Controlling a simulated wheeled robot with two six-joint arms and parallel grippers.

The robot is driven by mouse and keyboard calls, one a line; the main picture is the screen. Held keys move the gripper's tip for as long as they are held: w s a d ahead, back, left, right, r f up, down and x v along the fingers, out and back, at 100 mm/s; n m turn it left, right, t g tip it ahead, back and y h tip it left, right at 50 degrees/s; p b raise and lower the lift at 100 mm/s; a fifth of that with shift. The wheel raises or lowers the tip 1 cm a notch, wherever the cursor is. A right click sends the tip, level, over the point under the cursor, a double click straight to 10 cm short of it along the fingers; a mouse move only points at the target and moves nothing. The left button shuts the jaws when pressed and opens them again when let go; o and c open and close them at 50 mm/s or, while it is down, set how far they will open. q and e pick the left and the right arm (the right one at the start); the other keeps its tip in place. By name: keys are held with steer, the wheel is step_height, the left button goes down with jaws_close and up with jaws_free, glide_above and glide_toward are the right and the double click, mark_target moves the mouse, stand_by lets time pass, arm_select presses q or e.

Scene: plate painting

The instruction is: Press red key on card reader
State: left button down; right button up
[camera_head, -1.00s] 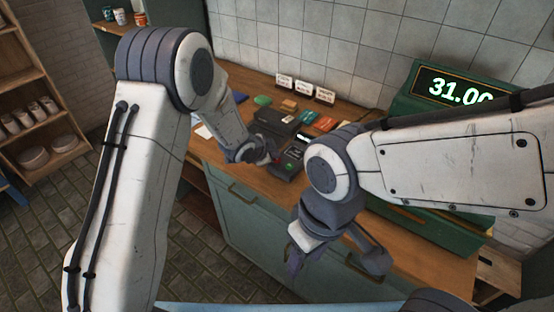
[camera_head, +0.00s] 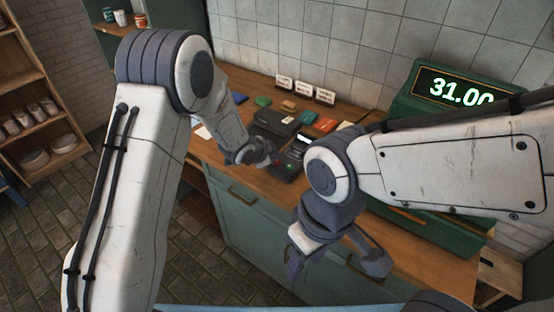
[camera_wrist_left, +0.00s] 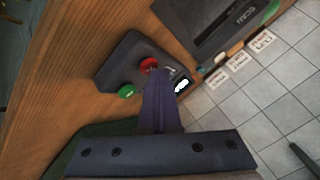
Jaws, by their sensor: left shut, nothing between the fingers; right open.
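The dark card reader (camera_head: 288,170) lies on the wooden counter. In the left wrist view its body (camera_wrist_left: 122,62) carries a red key (camera_wrist_left: 148,65), a green key (camera_wrist_left: 127,92) and a small lit display (camera_wrist_left: 181,86). My left gripper (camera_head: 270,158) is shut and empty at the reader. In the left wrist view its fingertips (camera_wrist_left: 157,72) overlap the edge of the red key; I cannot tell whether they touch it. In the head view the gripper hides the red key. My right gripper (camera_head: 335,262) is open and empty in front of the counter, away from the reader.
A green cash register (camera_head: 430,82) showing 31.00 stands at the right. Behind the reader are a dark box (camera_head: 272,122), small coloured cards (camera_head: 325,124) and white price signs (camera_head: 303,88) near the tiled wall. Shelves (camera_head: 35,100) stand at the far left.

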arm_select(q)
steer(key=shift+r+p, duration=0.45)
steer(key=shift+r, duration=0.25)
steer(key=shift+r+p, duration=2.15)
steer(key=shift+r, duration=0.4)
